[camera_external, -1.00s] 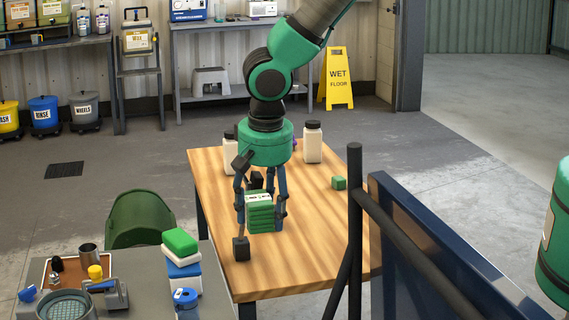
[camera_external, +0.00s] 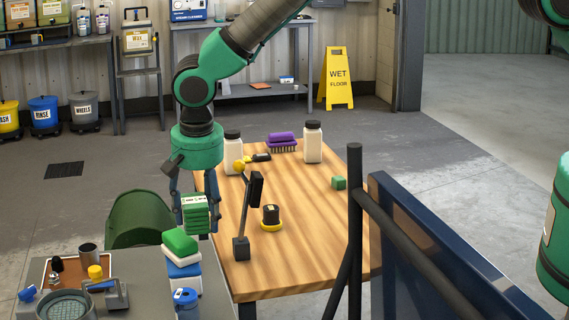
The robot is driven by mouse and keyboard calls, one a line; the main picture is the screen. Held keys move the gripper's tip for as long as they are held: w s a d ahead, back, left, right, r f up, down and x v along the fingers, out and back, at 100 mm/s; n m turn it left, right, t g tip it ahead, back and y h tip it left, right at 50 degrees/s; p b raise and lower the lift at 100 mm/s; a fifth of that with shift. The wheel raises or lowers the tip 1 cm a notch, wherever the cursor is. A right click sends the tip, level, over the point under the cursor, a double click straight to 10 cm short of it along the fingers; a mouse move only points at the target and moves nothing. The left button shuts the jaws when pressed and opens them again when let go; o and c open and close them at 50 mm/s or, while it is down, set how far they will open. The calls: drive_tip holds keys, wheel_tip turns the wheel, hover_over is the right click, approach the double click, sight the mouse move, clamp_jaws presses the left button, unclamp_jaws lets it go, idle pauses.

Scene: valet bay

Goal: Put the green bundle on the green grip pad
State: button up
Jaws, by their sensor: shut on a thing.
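My gripper (camera_external: 196,217) points down, shut on the green bundle (camera_external: 195,204), a stack of green layers with a white printed band. It holds the bundle in the air near the left edge of the wooden table, behind the grey bench. A green pad-like block (camera_external: 180,241) tops a stack of white and blue pieces on the grey bench, just below and left of the bundle in the picture. It may be the green grip pad; I cannot tell for sure. The gap between bundle and stack is hard to judge.
A green bin (camera_external: 139,217) stands behind.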

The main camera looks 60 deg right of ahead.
sight(198, 203)
drive_tip(key=shift+w+a, duration=0.15)
drive_tip(key=shift+w, duration=0.2)
drive_tip(key=shift+f, duration=1.7)
drive_tip(key=shift+f, duration=0.15)
drive_tip(key=o, duration=1.4)
drive_tip(key=shift+c, duration=0.2)
drive_tip(key=r, duration=0.4)
drive_tip(key=s+r, duration=0.1)
drive_tip(key=r, duration=0.2)
drive_tip(key=a+r, duration=0.1)
drive_tip(key=r, duration=0.3)
drive_tip(key=shift+s+a+r, duration=0.1)
drive_tip(key=shift+s+r, duration=0.05)
drive_tip(key=shift+r, duration=0.4)
